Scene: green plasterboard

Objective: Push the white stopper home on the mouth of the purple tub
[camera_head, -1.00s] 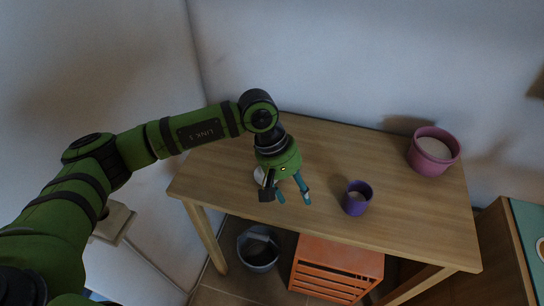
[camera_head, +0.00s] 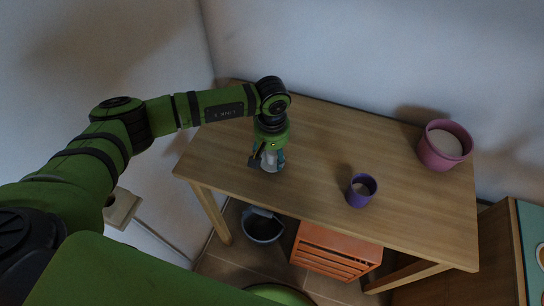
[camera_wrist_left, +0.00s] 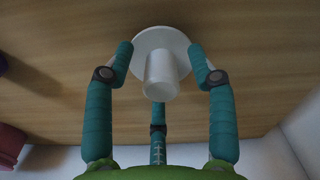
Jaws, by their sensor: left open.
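The white stopper (camera_wrist_left: 163,74) rests on the table, a round flange with a narrower cylinder standing up towards the wrist camera. My left gripper (camera_head: 268,165) is open above and around it, pointing down. In the left wrist view its teal fingers are spread to either side of the stopper, with a third finger below. In the head view the gripper mostly hides the stopper. My right gripper is not in view.
A larger magenta pot (camera_head: 439,150) stands at the table's back right corner. The wooden table (camera_head: 315,150) is bare between stopper and tub. Below it are a dark bucket (camera_head: 262,228) and an orange crate (camera_head: 335,252). The wall runs behind the table.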

